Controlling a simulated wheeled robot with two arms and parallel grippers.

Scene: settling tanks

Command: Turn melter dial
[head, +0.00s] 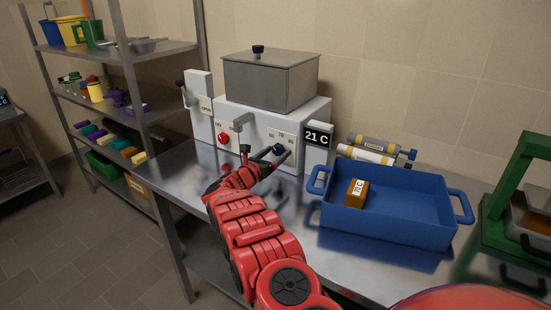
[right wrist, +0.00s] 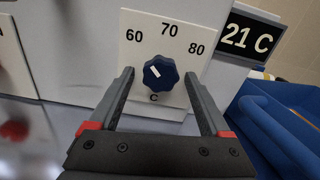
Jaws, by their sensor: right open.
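The melter (head: 205,128) is a white-grey box on the steel table with a lidded steel tank (head: 270,80) on top. Its blue lobed dial (right wrist: 161,73) sits on a white plate (right wrist: 180,105) marked 60, 70 and 80. The dial's white mark points up-left, toward the 60 side. In the head view the dial (head: 279,149) is partly beside a finger. My right gripper (right wrist: 159,77) is open, one finger on each side of the dial, with gaps visible. In the head view the right gripper (head: 266,156) is at the melter's front. My left gripper is not in view.
A display (head: 318,135) reads 21 C. A blue tray (head: 400,226) holding an orange block marked 70 C (head: 356,193) stands to the right. A green frame (head: 508,180) stands far right.

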